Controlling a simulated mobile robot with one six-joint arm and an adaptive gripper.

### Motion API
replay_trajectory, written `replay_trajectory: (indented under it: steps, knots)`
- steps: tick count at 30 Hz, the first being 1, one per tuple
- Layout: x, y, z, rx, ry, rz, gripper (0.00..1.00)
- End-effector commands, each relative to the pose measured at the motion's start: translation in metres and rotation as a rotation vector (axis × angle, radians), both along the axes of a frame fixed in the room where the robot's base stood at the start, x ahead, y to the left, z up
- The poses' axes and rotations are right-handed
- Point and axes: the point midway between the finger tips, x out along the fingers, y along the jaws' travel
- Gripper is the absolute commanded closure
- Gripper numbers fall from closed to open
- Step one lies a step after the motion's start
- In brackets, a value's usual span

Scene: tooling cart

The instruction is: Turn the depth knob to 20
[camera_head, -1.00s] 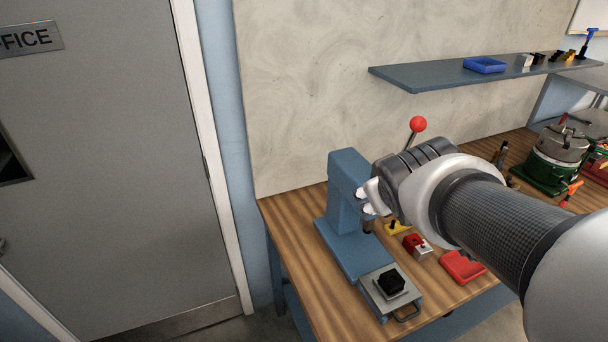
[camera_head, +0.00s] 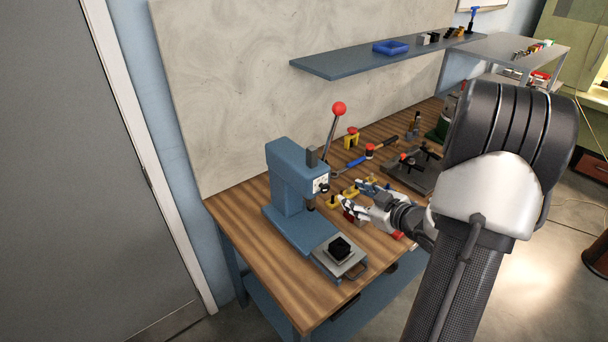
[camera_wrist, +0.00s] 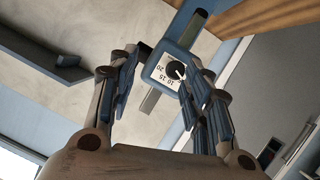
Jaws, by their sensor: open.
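The blue press (camera_head: 284,175) stands at the left end of the wooden bench. Its white dial plate (camera_head: 322,184) is on the head and faces my gripper (camera_head: 354,192). In the wrist view, the dark round depth knob (camera_wrist: 175,70) sits on the plate (camera_wrist: 160,73). The numbers 20, 15 and 10 show tilted. The white pointer seems to lie past 10, away from 20, near my right finger, which covers part of the scale. My gripper (camera_wrist: 160,75) is open, with a finger on each side of the dial in that view. In the head view it is apart from the knob.
A red-knobbed lever (camera_head: 339,109) rises behind the press head. A black block (camera_head: 340,247) sits on the plate at the press's front. Yellow, red and blue items lie on the bench close to my gripper. A wall shelf (camera_head: 350,66) is above.

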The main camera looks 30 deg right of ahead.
Motion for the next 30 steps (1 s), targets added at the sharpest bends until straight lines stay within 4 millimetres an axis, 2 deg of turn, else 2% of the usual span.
replay_trajectory:
  steps: [1, 6, 9, 12, 17, 30]
  knots:
    - [-0.022, -0.004, -0.013, 0.074, -0.050, 0.006, 0.55]
    - [-0.072, 0.002, -0.024, 0.258, -0.240, 0.041, 0.55]
    - [-0.090, 0.006, -0.023, 0.319, -0.317, 0.050, 0.55]
    - [-0.096, 0.008, -0.021, 0.345, -0.353, 0.055, 0.55]
    - [-0.082, 0.011, -0.021, 0.348, -0.359, 0.062, 0.55]
    - [0.012, 0.018, -0.021, 0.345, -0.357, 0.062, 0.55]
